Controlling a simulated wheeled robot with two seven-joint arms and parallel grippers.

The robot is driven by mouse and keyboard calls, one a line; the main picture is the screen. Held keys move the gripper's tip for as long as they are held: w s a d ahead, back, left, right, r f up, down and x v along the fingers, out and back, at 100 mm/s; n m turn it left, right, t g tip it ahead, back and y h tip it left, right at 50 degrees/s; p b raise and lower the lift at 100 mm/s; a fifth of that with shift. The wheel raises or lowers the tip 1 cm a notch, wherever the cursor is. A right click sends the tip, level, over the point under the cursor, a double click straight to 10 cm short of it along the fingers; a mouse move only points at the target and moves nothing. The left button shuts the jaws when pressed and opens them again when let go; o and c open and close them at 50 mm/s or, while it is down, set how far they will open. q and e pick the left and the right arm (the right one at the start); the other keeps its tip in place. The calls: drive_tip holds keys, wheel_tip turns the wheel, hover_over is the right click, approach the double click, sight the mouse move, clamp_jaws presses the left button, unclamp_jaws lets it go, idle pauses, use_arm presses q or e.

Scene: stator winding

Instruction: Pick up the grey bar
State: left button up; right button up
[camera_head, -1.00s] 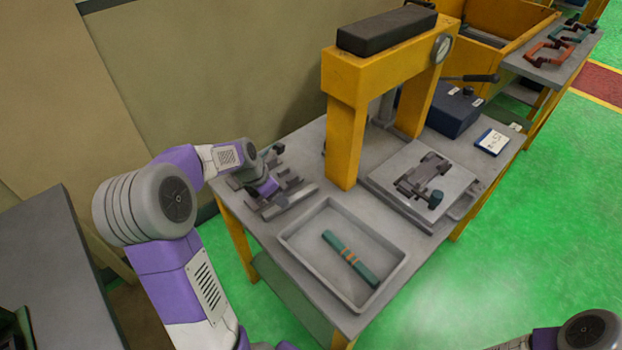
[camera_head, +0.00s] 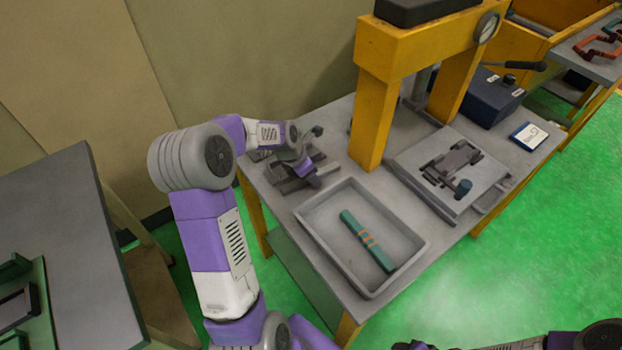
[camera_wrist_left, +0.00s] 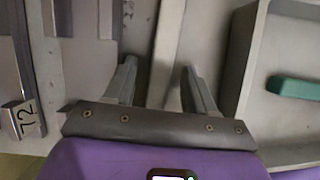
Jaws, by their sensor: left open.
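A light grey bar (camera_wrist_left: 167,50) lies lengthwise between the two fingers of my left gripper (camera_wrist_left: 157,88) in the left wrist view. The fingers stand apart, one on each side of it, and do not appear to be closed on it. In the head view my left gripper (camera_head: 308,172) is low over the grey rack (camera_head: 262,180) at the table's left end. There the gripper and wrist hide much of the rack and the bar. Part of my right arm shows at the bottom right edge, its fingers out of sight.
A grey tray (camera_head: 318,218) with a green, orange-banded bar (camera_head: 367,240) is right of my left gripper. A yellow press frame (camera_head: 373,122) stands behind it. A grey fixture plate (camera_head: 425,158) and a blue box (camera_head: 492,100) are further right.

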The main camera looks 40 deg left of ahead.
use_arm(q)
clamp_jaws()
